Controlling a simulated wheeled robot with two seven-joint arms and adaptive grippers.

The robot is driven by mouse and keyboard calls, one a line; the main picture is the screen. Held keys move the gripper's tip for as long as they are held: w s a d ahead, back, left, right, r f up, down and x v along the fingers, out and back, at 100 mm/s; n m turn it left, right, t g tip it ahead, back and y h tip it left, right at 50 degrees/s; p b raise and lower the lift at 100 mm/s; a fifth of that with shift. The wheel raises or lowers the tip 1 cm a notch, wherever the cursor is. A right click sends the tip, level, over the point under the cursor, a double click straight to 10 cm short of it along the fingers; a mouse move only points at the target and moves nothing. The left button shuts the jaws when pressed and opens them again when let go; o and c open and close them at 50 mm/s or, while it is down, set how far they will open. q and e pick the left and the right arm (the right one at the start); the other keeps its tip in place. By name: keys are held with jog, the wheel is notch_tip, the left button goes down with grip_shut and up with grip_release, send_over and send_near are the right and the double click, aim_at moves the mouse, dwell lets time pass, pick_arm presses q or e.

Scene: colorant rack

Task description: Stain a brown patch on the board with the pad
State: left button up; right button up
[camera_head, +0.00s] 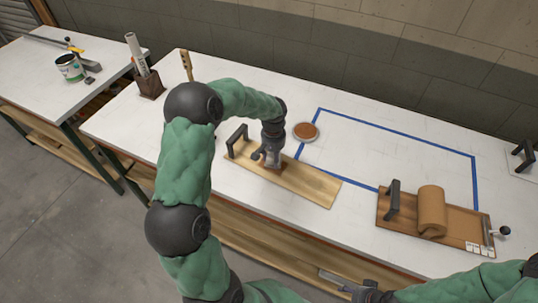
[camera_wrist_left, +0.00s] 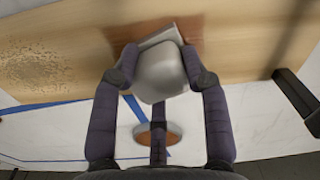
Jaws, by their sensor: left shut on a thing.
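The light wooden board (camera_head: 312,186) lies along the front of the white table. My left gripper (camera_head: 272,154) is over the board's left part. It is shut on the pad (camera_wrist_left: 160,72), whose grey rounded grip sits between the fingers in the left wrist view. The pad is down at the board's surface; its underside is hidden. A reddish-brown area (camera_wrist_left: 122,46) shows on the wood around the pad. A round dish of brown colorant (camera_head: 306,131) stands behind the board. My right gripper (camera_head: 336,281) is low at the table's front edge; its jaw opening is unclear.
A black handle (camera_head: 237,138) stands at the board's left end. A tray (camera_head: 458,222) with a brown roll (camera_head: 431,210) is at right. Blue tape (camera_head: 400,127) outlines a mostly clear area. A dark holder (camera_head: 149,86) stands at back left.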

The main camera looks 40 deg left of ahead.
pick_arm(q)
jog(key=shift+w+d, duration=0.2)
jog(key=shift+d, duration=2.55)
jog(key=shift+s, duration=0.2)
jog(key=shift+s+a+f, duration=0.1)
jog(key=shift+s+a, duration=0.1)
jog(key=shift+a, duration=1.65)
jog(key=shift+s+a+p, duration=0.2)
jog(key=shift+a, duration=1.55)
jog(key=shift+s+a+p, duration=0.15)
jog(key=shift+a, duration=1.6)
jog(key=shift+w+d+b, duration=0.15)
jog(key=shift+w+d, duration=0.05)
jog(key=shift+d, duration=1.6)
jog(key=shift+w+d+b, duration=0.15)
jog(key=shift+d, duration=1.6)
jog(key=shift+w+d+b, duration=0.15)
jog(key=shift+w+d, duration=0.05)
jog(key=shift+d, duration=1.6)
notch_tip(320, 180, up, 6)
jog(key=p, duration=0.4)
